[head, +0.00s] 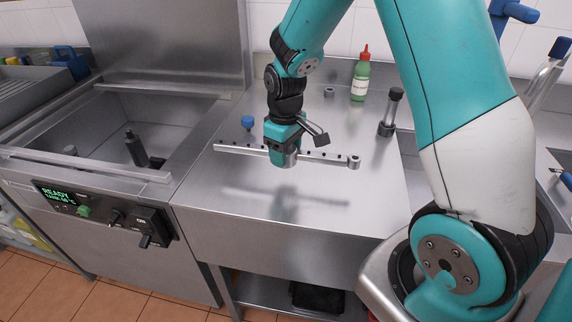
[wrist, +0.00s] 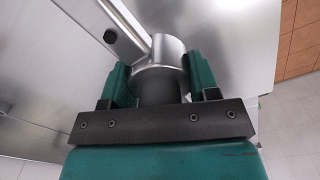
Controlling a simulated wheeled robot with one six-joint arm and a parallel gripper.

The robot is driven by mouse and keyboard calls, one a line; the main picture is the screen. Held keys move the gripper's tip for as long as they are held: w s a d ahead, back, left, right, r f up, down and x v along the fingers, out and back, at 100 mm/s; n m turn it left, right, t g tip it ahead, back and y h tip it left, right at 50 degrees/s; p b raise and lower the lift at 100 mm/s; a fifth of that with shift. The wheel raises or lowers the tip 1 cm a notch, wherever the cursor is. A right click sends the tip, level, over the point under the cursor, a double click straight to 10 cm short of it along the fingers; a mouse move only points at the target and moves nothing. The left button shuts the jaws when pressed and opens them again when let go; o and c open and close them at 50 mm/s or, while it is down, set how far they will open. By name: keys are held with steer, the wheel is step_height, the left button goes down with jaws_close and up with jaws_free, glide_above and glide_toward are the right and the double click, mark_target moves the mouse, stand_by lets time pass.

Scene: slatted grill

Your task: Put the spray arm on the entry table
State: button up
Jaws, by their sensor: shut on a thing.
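The spray arm (head: 325,158) is a long grey metal bar with a row of small holes and a round end piece on the right. My gripper (head: 284,157) is shut on its middle. In the wrist view, the round metal hub (wrist: 157,48) of the spray arm sits between the two teal fingers of my gripper (wrist: 159,78). A blurred reflection or shadow lies apart below the bar on the steel table (head: 235,205), likely the entry table, so the bar appears held above it. My gripper hides the middle of the bar in the head view.
An open steel wash basin (head: 95,120) with a READY display (head: 57,195) adjoins the table on the left. A green bottle with a red cap (head: 360,80), a black-topped cylinder (head: 388,115) and a blue knob (head: 248,122) stand towards the back. The table's front is clear.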

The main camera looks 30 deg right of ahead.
mark_target(285, 177)
steer(key=shift+f, duration=2.55)
steer(key=shift+f, duration=0.1)
steer(key=shift+f, duration=0.15)
steer(key=o, duration=1.2)
steer(key=shift+o, duration=0.2)
step_height(285, 177, up, 12)
steer(key=shift+f+b, duration=0.15)
steer(key=shift+b, duration=0.4)
steer(key=shift+s+a+r, duration=0.3)
steer(key=shift+a+r, duration=0.25)
steer(key=shift+s+a+r, duration=0.3)
steer(key=shift+a+r, duration=0.2)
steer(key=shift+r, duration=0.05)
steer(key=s+a+r+n+y, duration=0.1)
steer(key=s+a+r+y, duration=0.1)
steer(key=s+a+r, duration=0.2)
steer(key=s+a+r+n+y, duration=0.1)
steer(key=s+a+r+y, duration=0.1)
steer(key=s+a, duration=0.8)
steer(key=s+r, duration=0.1)
steer(key=s, duration=0.6)
steer(key=shift+a+r+n, duration=0.2)
steer(key=shift+r+n, duration=0.1)
steer(key=shift+r, duration=0.05)
